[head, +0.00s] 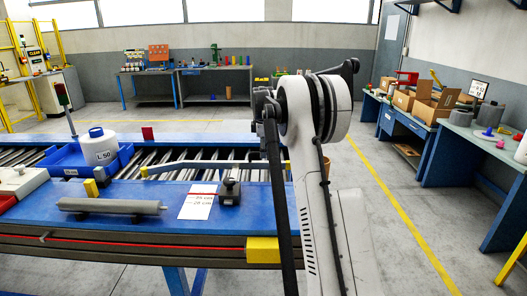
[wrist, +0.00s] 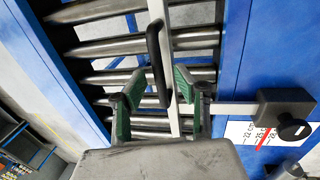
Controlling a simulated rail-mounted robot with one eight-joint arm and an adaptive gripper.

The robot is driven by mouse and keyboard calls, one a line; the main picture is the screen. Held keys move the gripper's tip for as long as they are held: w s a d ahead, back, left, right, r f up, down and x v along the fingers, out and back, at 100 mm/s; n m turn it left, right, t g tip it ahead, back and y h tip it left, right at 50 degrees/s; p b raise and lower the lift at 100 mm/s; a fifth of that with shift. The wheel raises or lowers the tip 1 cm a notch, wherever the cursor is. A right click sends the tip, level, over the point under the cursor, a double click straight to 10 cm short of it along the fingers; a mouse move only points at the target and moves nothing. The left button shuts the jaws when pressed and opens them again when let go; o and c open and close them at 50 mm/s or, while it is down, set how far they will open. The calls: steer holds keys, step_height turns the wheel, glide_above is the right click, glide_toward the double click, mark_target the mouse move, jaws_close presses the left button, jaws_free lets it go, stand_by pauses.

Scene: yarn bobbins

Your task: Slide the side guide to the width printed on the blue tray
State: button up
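The side guide (head: 200,164) is a long rail over the rollers with a yellow end at its left. In the wrist view it is a pale bar (wrist: 172,70) with a black handle (wrist: 156,55). My gripper (wrist: 157,95) has green-padded fingers, apart on either side of the handle and bar, with a gap at the left finger. A rod runs from the guide to a black clamp block with a knob (wrist: 285,112), also in the head view (head: 230,191). The scale card (wrist: 258,133) shows 22, 25 and 28 cm and a red line. The blue tray (head: 60,163) has a label too small to read.
A grey bar (head: 110,206) lies on the blue front ledge (head: 150,190), with a yellow block (head: 91,188) nearby. A red block (head: 147,133) is on the far rail. Rollers right of the tray look clear.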

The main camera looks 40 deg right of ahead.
steer(key=shift+r, duration=0.1)
step_height(320, 180, up, 12)
steer(key=s+a, duration=0.1)
steer(key=shift+s+a+f, duration=0.2)
steer(key=shift+s+a, duration=0.05)
steer(key=shift+s, duration=0.15)
stand_by(0.4)
